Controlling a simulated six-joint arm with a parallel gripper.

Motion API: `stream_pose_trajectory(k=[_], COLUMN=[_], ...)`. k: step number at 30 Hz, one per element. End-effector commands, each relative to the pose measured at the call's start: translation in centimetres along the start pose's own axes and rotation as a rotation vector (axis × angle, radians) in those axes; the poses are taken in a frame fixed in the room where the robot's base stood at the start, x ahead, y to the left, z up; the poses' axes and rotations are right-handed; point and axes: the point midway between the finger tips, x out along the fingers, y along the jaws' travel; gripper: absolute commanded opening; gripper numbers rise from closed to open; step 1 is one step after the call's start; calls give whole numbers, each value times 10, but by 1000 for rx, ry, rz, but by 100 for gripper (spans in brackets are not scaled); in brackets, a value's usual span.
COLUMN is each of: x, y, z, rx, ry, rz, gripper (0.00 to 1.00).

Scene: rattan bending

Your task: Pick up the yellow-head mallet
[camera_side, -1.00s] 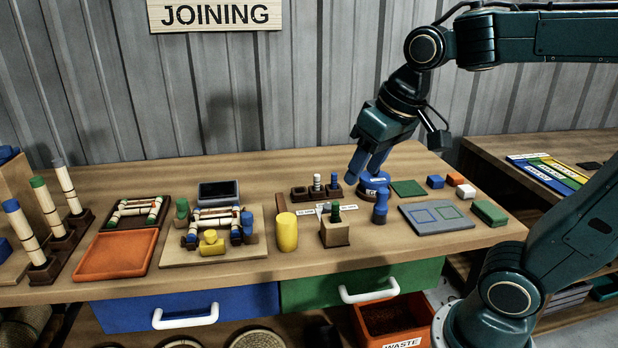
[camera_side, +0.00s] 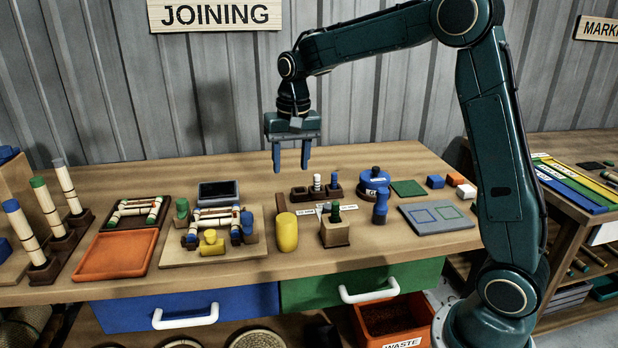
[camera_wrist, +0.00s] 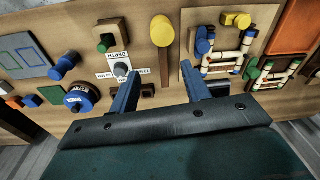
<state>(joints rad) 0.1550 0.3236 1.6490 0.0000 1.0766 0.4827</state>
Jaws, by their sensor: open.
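The yellow-head mallet lies on the wooden workbench, its yellow head (camera_side: 287,232) toward the front edge and its brown handle (camera_side: 281,203) pointing to the back. In the wrist view its head (camera_wrist: 162,30) is at the top centre, and the handle (camera_wrist: 165,66) runs down between my fingers. My gripper (camera_side: 291,168) is open and empty, pointing down above the bench behind the mallet. Its two blue fingers also show in the wrist view (camera_wrist: 160,76), one on either side of the handle's line. Nothing is held.
Left of the mallet is a wooden board (camera_side: 173,253) with a rattan frame and clamps. Right of it stand a wooden block (camera_side: 335,235) with pegs and a blue round fixture (camera_side: 373,178). A dark peg rack (camera_side: 300,193) is behind. An orange tray (camera_side: 116,256) lies farther left.

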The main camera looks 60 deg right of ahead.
Motion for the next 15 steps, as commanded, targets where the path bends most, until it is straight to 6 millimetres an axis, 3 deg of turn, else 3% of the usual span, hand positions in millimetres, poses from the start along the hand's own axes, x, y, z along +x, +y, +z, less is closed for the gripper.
stream_pose_trajectory(k=[6, 15], x=[42, 67], y=[-5, -6], z=[-34, -52], rx=[91, 148], ry=[-52, -78], rz=[31, 49], gripper=[47, 47])
